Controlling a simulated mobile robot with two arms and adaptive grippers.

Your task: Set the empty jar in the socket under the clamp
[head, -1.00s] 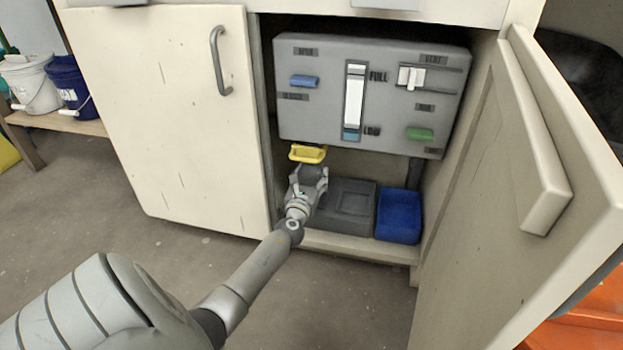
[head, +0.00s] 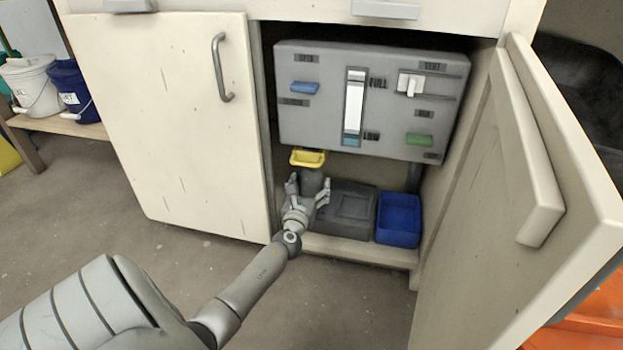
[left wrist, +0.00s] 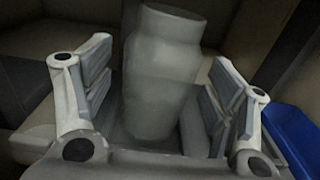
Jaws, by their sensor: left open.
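The grey jar (head: 313,180) stands in the open cabinet, just below the yellow clamp (head: 308,158). The clamp appears to be above the jar's mouth. In the left wrist view the jar (left wrist: 162,75) stands between my two spread fingers, with visible room on both sides. My left gripper (head: 308,188) is open at the near side of the jar. The jar's base and the socket are hidden behind the gripper in the head view, so I cannot tell how the base is seated. My right gripper is not in view.
A grey panel (head: 430,107) with a gauge and levers hangs above. A dark tray (head: 353,205) and a blue bin (head: 398,238) are right of the jar. The open cabinet door (head: 500,190) bounds the right side; the closed door (head: 165,130) the left.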

